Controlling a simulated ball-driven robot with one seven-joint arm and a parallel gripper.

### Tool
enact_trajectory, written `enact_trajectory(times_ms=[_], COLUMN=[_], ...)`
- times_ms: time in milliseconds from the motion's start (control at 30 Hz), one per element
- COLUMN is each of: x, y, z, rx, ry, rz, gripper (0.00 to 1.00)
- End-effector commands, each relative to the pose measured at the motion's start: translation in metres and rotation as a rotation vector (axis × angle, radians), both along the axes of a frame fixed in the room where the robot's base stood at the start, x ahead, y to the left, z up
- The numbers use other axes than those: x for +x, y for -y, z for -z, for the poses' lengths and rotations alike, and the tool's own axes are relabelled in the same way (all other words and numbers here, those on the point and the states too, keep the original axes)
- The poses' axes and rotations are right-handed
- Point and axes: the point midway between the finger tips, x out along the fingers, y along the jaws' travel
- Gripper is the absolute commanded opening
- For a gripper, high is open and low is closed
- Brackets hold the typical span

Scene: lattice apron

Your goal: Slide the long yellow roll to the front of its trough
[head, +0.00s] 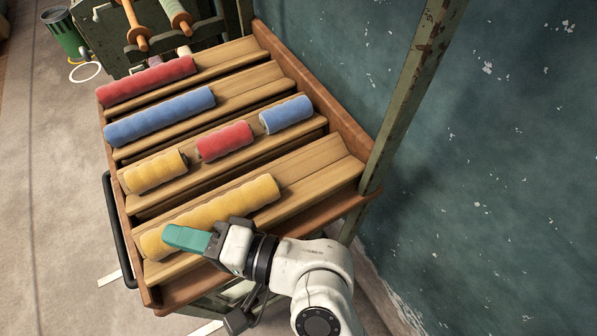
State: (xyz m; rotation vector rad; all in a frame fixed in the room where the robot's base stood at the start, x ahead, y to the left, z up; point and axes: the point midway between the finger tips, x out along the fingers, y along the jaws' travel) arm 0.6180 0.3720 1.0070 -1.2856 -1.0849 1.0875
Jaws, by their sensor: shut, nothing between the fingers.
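The long yellow roll (228,208) lies in the nearest trough (315,172) of the wooden rack in the head view. Its left end is near the rack's left rail, and bare trough shows beyond its right end. My gripper (172,237), with teal fingers, is shut and empty. It overlaps the roll's left end in the picture and hides part of it. I cannot tell whether the fingers touch the roll.
Other troughs hold a short yellow roll (155,171), a short red roll (224,141), a short blue roll (286,115), a long blue roll (160,116) and a long red roll (147,81). A rusty post (413,90) stands at the right. A black handle (117,232) runs along the left side.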

Motion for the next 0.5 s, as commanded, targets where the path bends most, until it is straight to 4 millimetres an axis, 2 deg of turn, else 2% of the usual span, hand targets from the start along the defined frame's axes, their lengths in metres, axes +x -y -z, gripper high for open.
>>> enact_trajectory(times_ms=[167,500], x=[0.012,0.05], y=[0.015,0.069], z=[-0.002,-0.002], rx=[0.006,0.004], ry=[-0.004,-0.001], rz=[0.003,0.004], gripper=[0.0,0.0])
